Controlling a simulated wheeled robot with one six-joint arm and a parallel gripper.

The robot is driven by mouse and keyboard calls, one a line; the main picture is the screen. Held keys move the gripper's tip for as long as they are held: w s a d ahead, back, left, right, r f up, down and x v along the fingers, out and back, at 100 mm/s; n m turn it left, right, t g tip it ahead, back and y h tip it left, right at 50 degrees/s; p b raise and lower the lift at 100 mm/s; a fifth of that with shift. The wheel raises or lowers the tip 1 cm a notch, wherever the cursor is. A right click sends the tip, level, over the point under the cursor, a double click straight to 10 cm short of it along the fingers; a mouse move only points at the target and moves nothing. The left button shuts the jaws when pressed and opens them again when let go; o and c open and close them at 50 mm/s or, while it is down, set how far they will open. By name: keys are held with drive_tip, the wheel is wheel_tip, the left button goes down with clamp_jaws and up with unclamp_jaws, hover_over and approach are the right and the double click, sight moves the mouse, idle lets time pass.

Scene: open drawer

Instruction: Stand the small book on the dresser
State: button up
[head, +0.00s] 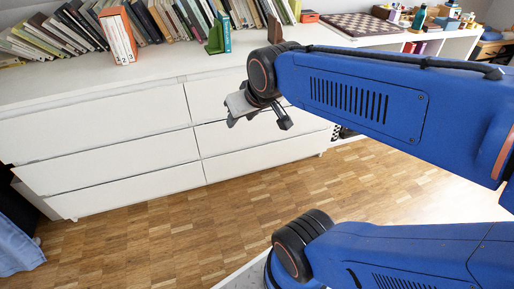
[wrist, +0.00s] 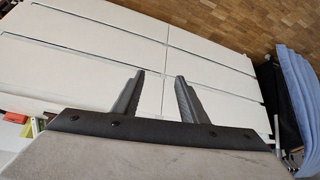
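The white dresser (head: 60,85) stands against the back with its drawers shut; its drawer fronts also fill much of the wrist view (wrist: 90,45). A small teal book (head: 225,32) stands upright on the dresser top beside a green bookend (head: 213,40). I cannot tell for sure that it is the task's small book. My gripper (head: 258,120) is in front of the dresser's right drawers, below the top. In the wrist view my gripper (wrist: 161,76) has its two fingers apart with nothing between them.
A row of books (head: 60,35) lines the back of the dresser top, with an orange-cased set (head: 118,35) in front. A brown block-like piece (head: 274,28) stands to the right. A chessboard (head: 362,25) lies further right. The front strip of the top is clear. Parquet floor (head: 170,235) is open below.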

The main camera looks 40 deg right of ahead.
drive_tip(key=s+a+f+g, duration=0.1)
drive_tip(key=s+f+g, duration=0.1)
drive_tip(key=s, duration=0.8)
drive_tip(key=shift+a+f+n, duration=0.3)
drive_tip(key=shift+a+f, duration=0.1)
drive_tip(key=shift+f, duration=0.15)
